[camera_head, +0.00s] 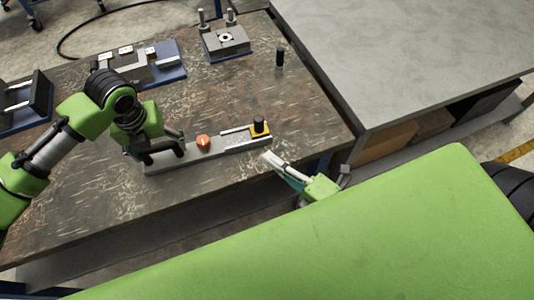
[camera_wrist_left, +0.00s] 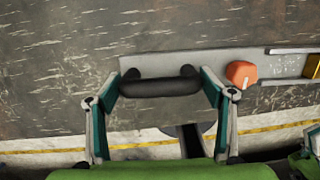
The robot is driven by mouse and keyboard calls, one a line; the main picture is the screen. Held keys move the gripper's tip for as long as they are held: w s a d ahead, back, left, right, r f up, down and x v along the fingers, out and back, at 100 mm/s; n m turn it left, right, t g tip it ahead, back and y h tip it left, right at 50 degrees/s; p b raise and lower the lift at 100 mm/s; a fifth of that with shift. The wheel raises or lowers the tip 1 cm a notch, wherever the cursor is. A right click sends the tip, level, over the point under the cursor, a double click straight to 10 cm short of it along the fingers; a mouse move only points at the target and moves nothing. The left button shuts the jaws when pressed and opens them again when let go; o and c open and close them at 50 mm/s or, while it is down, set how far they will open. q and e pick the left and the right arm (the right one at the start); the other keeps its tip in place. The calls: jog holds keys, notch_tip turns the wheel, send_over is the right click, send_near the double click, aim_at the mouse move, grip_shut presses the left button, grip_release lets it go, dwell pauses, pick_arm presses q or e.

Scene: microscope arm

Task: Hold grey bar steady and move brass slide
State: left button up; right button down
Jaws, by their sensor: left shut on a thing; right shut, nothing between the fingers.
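The grey bar (camera_head: 219,150) lies on the worn bench near its front edge. A black handle (camera_wrist_left: 162,86) stands at its left end. My left gripper (camera_head: 163,150) is shut on this handle, one finger at each end of it in the left wrist view. The brass slide (camera_head: 260,134) is a yellow block with a black knob, at the bar's right end; its edge shows in the left wrist view (camera_wrist_left: 312,66). My right gripper (camera_head: 270,158) is shut and empty, just in front of the bar's right end, apart from the black knob.
An orange knob (camera_head: 203,141) sits on the bar between handle and slide. At the back are a blue-based fixture (camera_head: 226,40), a grey block fixture (camera_head: 140,65) and a black peg (camera_head: 279,57). A grey table (camera_head: 420,50) adjoins at right. The bench behind the bar is clear.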

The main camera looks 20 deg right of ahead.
pick_arm(q)
jog(key=o, duration=2)
jog(key=shift+d, duration=0.1)
jog(key=shift+o, duration=0.2)
